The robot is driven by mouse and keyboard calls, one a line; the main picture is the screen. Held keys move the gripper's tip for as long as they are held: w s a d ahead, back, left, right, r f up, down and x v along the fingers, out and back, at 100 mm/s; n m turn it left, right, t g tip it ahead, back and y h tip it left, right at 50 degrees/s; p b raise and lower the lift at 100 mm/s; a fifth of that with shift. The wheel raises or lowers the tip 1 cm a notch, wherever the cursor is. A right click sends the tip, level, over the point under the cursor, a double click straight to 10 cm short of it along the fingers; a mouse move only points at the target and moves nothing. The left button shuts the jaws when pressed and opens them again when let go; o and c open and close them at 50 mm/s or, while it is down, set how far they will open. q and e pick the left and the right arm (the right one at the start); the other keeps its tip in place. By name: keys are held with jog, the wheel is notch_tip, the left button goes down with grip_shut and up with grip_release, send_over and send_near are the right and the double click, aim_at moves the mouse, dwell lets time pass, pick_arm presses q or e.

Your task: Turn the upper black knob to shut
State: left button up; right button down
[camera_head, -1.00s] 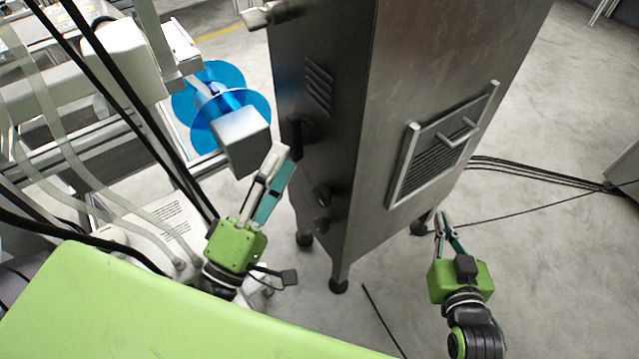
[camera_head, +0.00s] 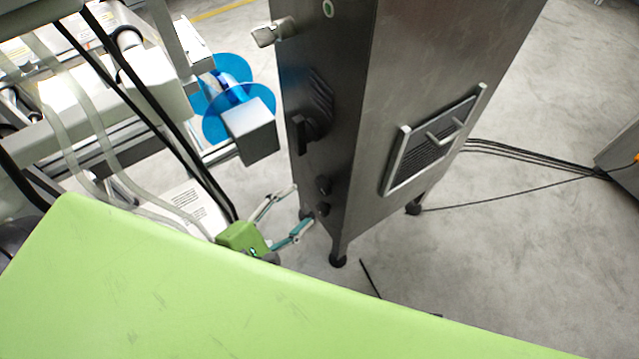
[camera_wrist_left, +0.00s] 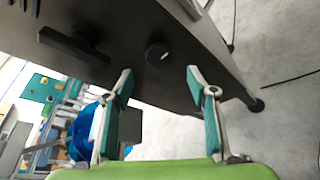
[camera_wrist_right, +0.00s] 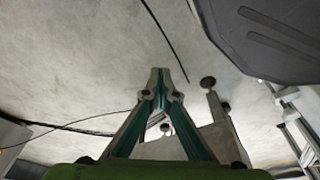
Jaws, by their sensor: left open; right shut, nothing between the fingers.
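A blue reel (camera_head: 240,110) on a machine stands left of the cabinet, with hoses and cables nearby. A green surface (camera_head: 200,300) fills the lower left. Cables (camera_head: 530,165) run over the floor at right. Floor right of the cabinet is mostly clear.

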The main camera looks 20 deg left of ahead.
aim_at(321, 188)
pick_arm(q)
jog(key=p+x, duration=0.1)
jog(key=x, duration=0.8)
jog(key=shift+p, duration=0.3)
pick_arm(e)
jog(key=s+f, duration=0.3)
jog(key=f, duration=0.2)
jog(key=shift+s+d, duration=0.25)
jog(key=shift+s, duration=0.15)
jog(key=shift+f, duration=0.1)
pick_arm(q)
jog(key=c, duration=1.1)
